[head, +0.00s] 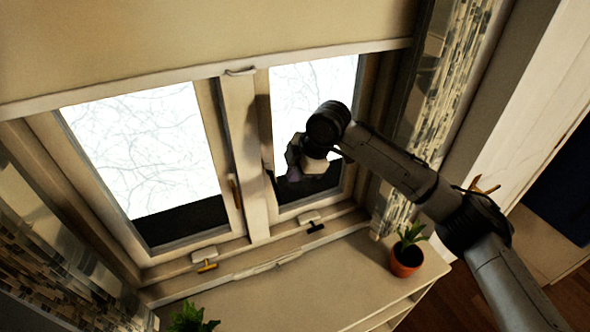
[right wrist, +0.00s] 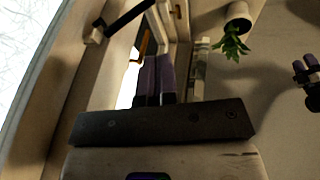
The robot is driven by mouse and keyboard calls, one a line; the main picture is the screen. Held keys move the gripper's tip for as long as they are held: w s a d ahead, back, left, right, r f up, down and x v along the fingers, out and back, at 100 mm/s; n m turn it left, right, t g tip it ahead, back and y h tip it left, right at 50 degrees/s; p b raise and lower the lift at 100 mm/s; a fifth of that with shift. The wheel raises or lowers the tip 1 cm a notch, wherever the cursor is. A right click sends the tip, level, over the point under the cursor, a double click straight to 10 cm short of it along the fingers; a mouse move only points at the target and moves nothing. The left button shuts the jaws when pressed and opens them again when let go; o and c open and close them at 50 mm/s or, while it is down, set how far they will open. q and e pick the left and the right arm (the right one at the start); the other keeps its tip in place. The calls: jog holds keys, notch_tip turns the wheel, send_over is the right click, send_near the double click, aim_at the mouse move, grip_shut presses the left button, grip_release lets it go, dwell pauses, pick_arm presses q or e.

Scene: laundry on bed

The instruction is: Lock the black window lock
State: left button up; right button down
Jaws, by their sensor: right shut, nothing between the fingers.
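The black window lock (head: 315,226) is a small black handle on a pale base, on the bottom frame below the right window pane. My right gripper (head: 292,172) is up in front of the right pane, above the lock and apart from it. Its purple fingers (right wrist: 156,80) are shut and empty in the right wrist view. That view also shows a black bar on a pale base (right wrist: 95,34); I cannot tell whether it is the same lock. A dark shape with purplish tips, probably my left gripper (right wrist: 306,72), is at its right edge; its opening is unclear.
A similar lock with an orange handle (head: 207,266) is below the left pane. A brown upright handle (head: 235,191) is beside the middle post. A potted plant (head: 406,258) stands at the right on the sill top (head: 335,280); another plant (head: 192,318) is at the bottom.

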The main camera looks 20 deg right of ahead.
jog(key=p, duration=0.3)
send_near(277, 196)
notch_tip(277, 196, down, 4)
jog(key=a, duration=0.2)
jog(key=shift+w+f, duration=0.85)
jog(key=shift+f, duration=0.15)
jog(key=shift+a, duration=0.1)
